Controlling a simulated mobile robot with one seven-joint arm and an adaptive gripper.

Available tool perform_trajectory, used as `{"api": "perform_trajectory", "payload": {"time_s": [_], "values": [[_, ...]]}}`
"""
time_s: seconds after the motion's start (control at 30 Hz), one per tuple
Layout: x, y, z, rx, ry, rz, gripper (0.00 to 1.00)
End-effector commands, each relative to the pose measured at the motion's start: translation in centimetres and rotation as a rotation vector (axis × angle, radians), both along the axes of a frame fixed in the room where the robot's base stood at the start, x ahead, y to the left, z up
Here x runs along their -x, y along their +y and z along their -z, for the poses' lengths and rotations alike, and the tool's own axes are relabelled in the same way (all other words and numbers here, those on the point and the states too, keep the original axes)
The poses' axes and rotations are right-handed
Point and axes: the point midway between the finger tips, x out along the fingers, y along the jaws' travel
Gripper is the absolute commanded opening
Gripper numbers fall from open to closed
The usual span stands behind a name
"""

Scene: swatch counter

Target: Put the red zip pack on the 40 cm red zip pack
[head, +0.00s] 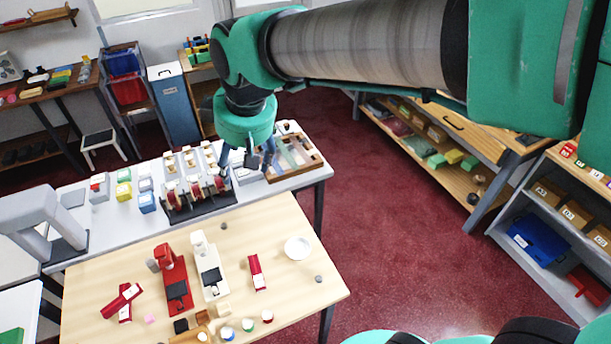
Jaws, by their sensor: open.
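Two red packs with white labels lie crossed at the left of the front wooden table, one red pack (116,304) resting over another red pack (125,315). A third red pack (257,272) lies alone to the right of the cream machine. The print is too small to tell which is the 40 cm one. My gripper (247,160) points down over the back white counter, beside the dark rack and the tray. It is open, and I see nothing held in it. It is well away from all three packs.
The front table (110,272) also holds a red machine (170,271), a cream machine (205,262), a white dish (297,248) and several small pots. Behind are a dark rack of red spools (197,192) and a wooden tray (309,168).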

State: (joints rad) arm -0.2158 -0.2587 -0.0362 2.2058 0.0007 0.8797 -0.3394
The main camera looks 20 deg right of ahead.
Motion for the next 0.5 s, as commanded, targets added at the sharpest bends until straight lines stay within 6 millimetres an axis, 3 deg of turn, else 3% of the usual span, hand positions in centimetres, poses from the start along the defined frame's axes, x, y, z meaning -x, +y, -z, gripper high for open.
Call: {"api": "perform_trajectory", "payload": {"time_s": [0.2, 0.5], "values": [[4.9, -3.7, -0.8, -0.039, -0.034, 0.143, 0.63], [11.4, -7.6, -0.5, -0.095, -0.079, 0.335, 0.63]]}}
